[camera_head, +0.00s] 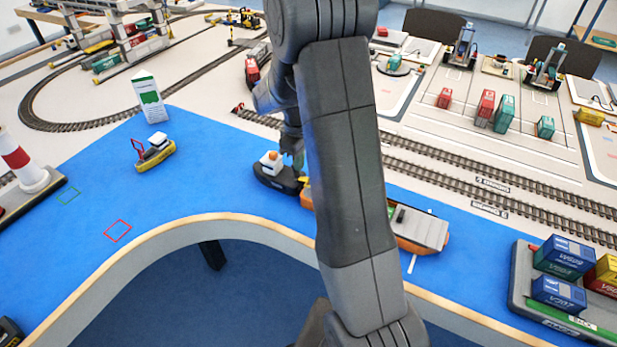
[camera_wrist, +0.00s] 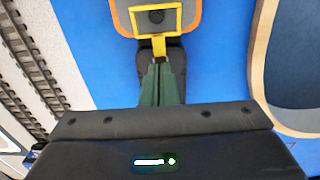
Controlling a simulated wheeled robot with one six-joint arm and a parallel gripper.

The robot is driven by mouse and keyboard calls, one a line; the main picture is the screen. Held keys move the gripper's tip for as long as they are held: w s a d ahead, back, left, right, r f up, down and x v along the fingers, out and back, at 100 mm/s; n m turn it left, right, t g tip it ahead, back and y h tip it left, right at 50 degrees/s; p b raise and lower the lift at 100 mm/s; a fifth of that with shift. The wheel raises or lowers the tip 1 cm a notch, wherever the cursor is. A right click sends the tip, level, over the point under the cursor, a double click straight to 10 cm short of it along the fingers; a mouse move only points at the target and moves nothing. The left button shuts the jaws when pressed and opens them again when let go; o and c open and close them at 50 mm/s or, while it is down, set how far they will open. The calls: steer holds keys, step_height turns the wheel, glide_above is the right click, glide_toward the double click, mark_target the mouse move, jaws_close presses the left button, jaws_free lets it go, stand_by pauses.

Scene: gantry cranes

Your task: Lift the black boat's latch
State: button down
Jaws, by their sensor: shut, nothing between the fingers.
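The black boat (camera_head: 275,179) floats on the blue area in the head view, with a white cabin and an orange dome; my arm hides its right end. In the wrist view, part of its dark hull (camera_wrist: 147,62) shows below a yellow bracket-like piece (camera_wrist: 157,43), probably the latch. That piece meets the end of an orange boat with a grey deck (camera_wrist: 182,17). My gripper (camera_wrist: 163,68) has its green fingers together, with nothing seen between them. The fingertips overlap the dark hull just below the yellow piece; contact cannot be told.
The orange barge (camera_head: 420,231) lies right of the black boat, partly behind my arm. A yellow boat (camera_head: 156,158) with a red frame floats at left. Rail tracks (camera_head: 450,177) run behind the water. A container platform (camera_head: 520,285) stands at right. Open blue surface lies left.

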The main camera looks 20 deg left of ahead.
steer(key=shift+a, duration=0.3)
steer(key=shift+f, duration=0.1)
steer(key=shift+w+a+f+b, duration=0.1)
steer(key=shift+a+f+b, duration=0.15)
steer(key=shift+a+f, duration=0.5)
steer(key=shift+w+a+f+b, duration=0.1)
steer(key=shift+a+f+b, duration=0.25)
steer(key=shift+a, duration=0.55)
steer(key=a+r+p, duration=0.3)
steer(key=r+p, duration=0.4)
steer(key=r, duration=0.3)
steer(key=shift+p, duration=0.3)
steer(key=shift+w, duration=0.1)
steer(key=d+f+b, duration=0.1)
steer(key=f+b, duration=0.1)
steer(key=f, duration=0.1)
steer(key=d+f+b, duration=0.1)
steer(key=f+b, duration=0.2)
steer(key=d+f+b, duration=0.1)
steer(key=f+b, duration=0.1)
steer(key=f, duration=0.2)
steer(key=shift+f+b, duration=0.1)
steer(key=shift+b, duration=0.2)
steer(key=shift+d+r, duration=0.3)
